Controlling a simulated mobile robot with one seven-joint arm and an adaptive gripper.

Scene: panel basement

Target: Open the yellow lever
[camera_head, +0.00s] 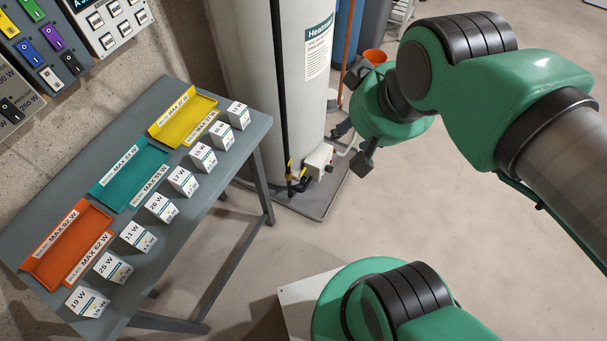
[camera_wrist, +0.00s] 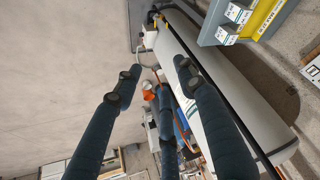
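A small yellow lever (camera_head: 290,168) shows beside a white box on pipework at the foot of the tall white water heater (camera_head: 248,80). In the wrist view a small yellow part (camera_wrist: 161,20) shows near the white box at the heater's end; its exact shape is too small to tell. A yellow rocker switch (camera_head: 32,9) also sits on the wall panel at the upper left. My gripper (camera_head: 356,120) is right of the heater, above the floor and apart from the lever. In the wrist view its dark fingers (camera_wrist: 156,72) are spread with nothing between them.
A grey table (camera_head: 255,122) with yellow, teal and orange trays and several white wattage boxes stands left of the heater. The floor at right is mostly clear.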

